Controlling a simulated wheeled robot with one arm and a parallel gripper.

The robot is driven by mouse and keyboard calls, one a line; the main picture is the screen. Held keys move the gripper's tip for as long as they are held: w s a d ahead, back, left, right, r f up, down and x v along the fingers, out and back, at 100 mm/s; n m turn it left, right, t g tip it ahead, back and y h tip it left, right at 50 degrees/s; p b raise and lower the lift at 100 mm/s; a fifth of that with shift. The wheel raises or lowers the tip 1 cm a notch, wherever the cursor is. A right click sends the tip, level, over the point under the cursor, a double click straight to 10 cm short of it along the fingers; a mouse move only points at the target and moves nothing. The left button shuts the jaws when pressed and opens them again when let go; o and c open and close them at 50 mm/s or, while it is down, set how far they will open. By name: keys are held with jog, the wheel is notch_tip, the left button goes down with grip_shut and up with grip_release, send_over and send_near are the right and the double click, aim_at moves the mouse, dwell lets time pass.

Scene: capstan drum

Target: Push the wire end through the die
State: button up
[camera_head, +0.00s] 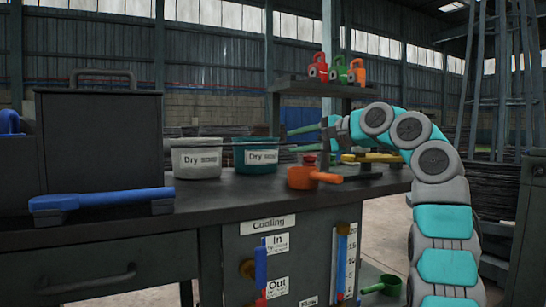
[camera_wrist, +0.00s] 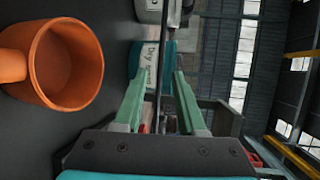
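My gripper (camera_head: 292,141) is above the far right part of the bench, with its two green fingers pointing left and spread apart. In the wrist view the fingers of my gripper (camera_wrist: 159,76) are also apart, with nothing clearly held between them. A thin dark line runs lengthwise between the fingers there; I cannot tell whether it is the wire or an edge behind. I cannot make out the wire end or the die for certain. A yellow part (camera_head: 372,157) shows beside and partly behind my arm.
An orange cup with a handle (camera_head: 303,178) stands below my gripper, and close at left in the wrist view (camera_wrist: 66,65). White (camera_head: 196,160) and teal (camera_head: 256,157) tubs stand left of it. A blue-handled tool (camera_head: 105,198) lies on the bench (camera_head: 215,205). A shelf (camera_head: 320,88) rises behind.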

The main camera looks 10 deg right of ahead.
aim_at(283, 143)
jog(key=shift+w+a, duration=0.3)
jog(key=shift+w, duration=0.05)
jog(key=p+x, duration=0.2)
jog(key=x, duration=0.4)
jog(key=shift+w+a+f, duration=0.1)
jog(key=shift+w+a, duration=0.15)
grip_shut()
jog(key=shift+f, duration=0.15)
dwell(0.8)
